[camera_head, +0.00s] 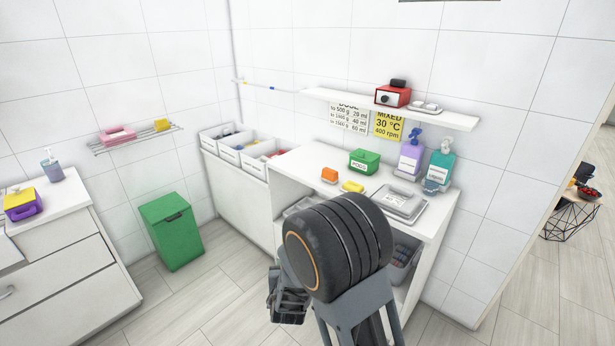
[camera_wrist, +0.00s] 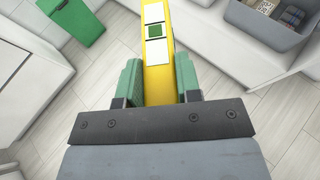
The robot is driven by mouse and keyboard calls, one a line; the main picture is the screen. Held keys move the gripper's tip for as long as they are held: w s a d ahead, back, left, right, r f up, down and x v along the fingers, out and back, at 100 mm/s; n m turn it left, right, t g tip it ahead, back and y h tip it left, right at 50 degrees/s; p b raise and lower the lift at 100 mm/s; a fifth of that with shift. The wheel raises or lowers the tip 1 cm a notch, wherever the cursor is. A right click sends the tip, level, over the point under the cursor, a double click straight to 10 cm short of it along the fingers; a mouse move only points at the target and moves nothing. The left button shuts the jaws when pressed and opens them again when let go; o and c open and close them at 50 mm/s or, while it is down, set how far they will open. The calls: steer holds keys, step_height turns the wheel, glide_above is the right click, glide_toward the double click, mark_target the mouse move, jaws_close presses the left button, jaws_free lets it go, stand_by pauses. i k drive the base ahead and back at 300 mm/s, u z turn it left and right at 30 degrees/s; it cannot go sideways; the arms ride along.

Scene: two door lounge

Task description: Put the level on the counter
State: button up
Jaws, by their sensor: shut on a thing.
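The level (camera_wrist: 157,60) is a yellow bar with white panels and a green square, seen in the wrist view. My gripper (camera_wrist: 159,82) is shut on it, with a green finger pad on each side. The level points away from the gripper, above the floor. In the head view my own arm hides the level, and the fingers cannot be made out. The white counter (camera_head: 310,158) stands against the back wall, beyond my arm.
On the counter are a green box (camera_head: 364,161), an orange item (camera_head: 329,175), a yellow item (camera_head: 352,186), a grey tray (camera_head: 400,203) and pump bottles (camera_head: 411,158). A green bin (camera_head: 172,232) stands left. A wall shelf (camera_head: 430,109) hangs above. The counter's back left is clear.

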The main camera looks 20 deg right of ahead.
mark_target(305, 167)
steer(key=u, duration=0.15)
steer(key=i, duration=2.6)
steer(key=u, duration=0.15)
